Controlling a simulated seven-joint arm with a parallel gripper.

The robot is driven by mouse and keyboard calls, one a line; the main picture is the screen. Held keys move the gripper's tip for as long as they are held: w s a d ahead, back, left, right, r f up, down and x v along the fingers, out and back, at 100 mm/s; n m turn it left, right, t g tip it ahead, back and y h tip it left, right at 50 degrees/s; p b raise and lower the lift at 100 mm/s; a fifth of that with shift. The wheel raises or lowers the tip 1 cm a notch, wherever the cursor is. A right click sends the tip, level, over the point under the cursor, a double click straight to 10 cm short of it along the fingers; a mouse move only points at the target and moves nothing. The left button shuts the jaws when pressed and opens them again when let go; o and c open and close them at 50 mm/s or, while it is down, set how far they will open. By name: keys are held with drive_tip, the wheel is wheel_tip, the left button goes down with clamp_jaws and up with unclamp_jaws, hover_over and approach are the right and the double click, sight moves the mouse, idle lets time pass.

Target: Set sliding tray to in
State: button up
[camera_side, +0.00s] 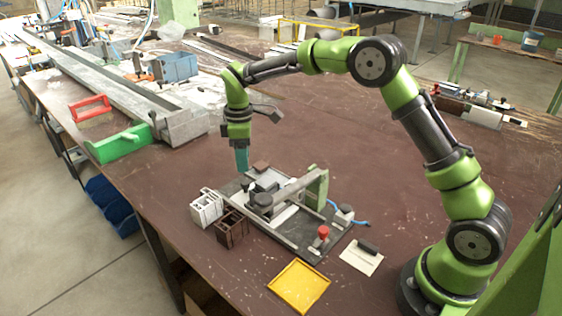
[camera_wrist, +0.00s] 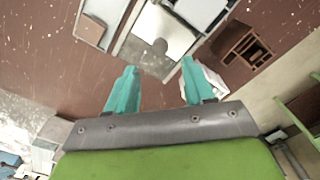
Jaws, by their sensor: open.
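The clamp fixture (camera_side: 315,243) stands on the brown bench, with a dark base, a grey clamp bar and a green upright. A pale metal plate, which looks like the sliding tray (camera_wrist: 168,24), lies just beyond my fingertips in the wrist view. It has a rounded end and a small dark round spot. How far it is slid in I cannot tell. My gripper (camera_side: 242,160) points down over the fixture's far left end, its teal fingers apart. In the wrist view my gripper (camera_wrist: 158,66) has nothing between its fingers.
A red button (camera_side: 323,232) is at the fixture's near end. A yellow tray (camera_side: 299,287) lies in front. The bench behind the fixture is clear.

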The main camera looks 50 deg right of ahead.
sight(245, 182)
wheel_tip(245, 182, down, 7)
drive_tip(key=shift+f, duration=0.15)
clamp_jaws()
idle(0.5)
